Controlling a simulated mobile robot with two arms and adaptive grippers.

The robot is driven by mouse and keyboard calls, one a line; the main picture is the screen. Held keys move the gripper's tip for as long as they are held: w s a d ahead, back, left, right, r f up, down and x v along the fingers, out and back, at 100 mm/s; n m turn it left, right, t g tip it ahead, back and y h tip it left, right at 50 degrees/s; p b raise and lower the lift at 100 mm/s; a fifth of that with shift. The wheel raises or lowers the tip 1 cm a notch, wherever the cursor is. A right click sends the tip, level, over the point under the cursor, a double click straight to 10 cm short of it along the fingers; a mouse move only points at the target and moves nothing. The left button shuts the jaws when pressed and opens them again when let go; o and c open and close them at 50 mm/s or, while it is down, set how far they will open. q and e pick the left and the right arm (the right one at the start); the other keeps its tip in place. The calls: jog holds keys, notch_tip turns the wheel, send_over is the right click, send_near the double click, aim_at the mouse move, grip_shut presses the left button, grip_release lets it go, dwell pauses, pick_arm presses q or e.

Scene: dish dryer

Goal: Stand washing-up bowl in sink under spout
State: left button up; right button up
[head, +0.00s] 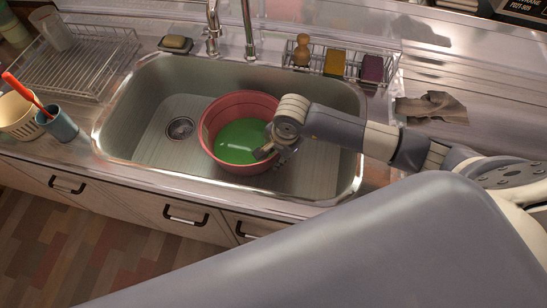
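The washing-up bowl (212,115) is red-pink outside with green inside. It sits upright in the right-middle part of the steel sink (130,120), right of the drain. The tap (248,30) rises behind the sink's back edge, a little behind the bowl in the picture; the outlet of its spout is out of the frame. My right gripper (272,152) is at the bowl's right rim, with its fingers over and beside the rim. Its wrist hides part of them, so I cannot tell whether they grip the rim. My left gripper is not in view.
A wire dish rack (75,62) and a blue cup (58,124) with a red-handled brush are at left. Soap (175,43) lies behind the sink. A wire caddy (320,62) holds a brush and sponges. A crumpled cloth (432,107) lies on the right drainboard.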

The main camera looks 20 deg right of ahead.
jog(key=v, duration=0.8)
jog(key=shift+r, duration=0.3)
